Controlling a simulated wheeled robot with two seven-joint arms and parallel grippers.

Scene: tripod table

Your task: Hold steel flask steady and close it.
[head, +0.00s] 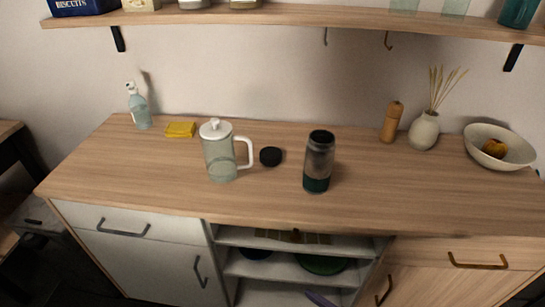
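The steel flask (319,163) stands upright near the middle of the wooden counter. It has a grey steel upper body, a dark green base and a dark top rim; its mouth looks open. A small round black lid (271,156) lies on the counter to the left of the flask, apart from it. Neither of my grippers shows in the head view.
A glass pitcher (220,155) with a white lid and handle stands left of the black lid. A soap bottle (139,106) and yellow sponge (180,129) are back left. A pepper mill (391,122), vase (424,130) and bowl (499,148) are right. A shelf (290,16) hangs above.

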